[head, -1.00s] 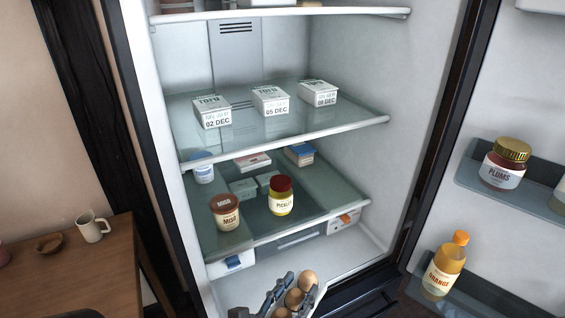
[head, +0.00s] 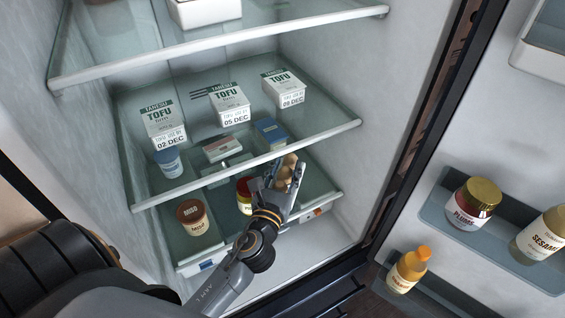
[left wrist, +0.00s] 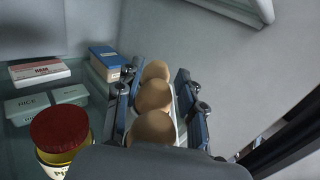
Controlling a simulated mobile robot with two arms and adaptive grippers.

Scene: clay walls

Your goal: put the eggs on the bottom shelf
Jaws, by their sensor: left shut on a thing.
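The eggs (head: 284,174) are brown and sit in a row in a narrow pale carton. They also show in the left wrist view (left wrist: 153,97). My left gripper (head: 287,172) is shut on the egg carton, with one finger on each long side. It holds the eggs at the right part of the bottom shelf (head: 326,203), right of the pickles jar (head: 244,194). My arm partly hides that jar. Whether the carton touches the shelf cannot be told. My right gripper is not in view.
The bottom shelf also holds a miso jar (head: 194,216), a blue-lidded tub (head: 168,162), a ham pack (head: 222,148) and a blue box (head: 270,132). Tofu packs (head: 163,122) stand on the shelf above, whose front edge is over my gripper. The open door with jars (head: 470,204) is at right.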

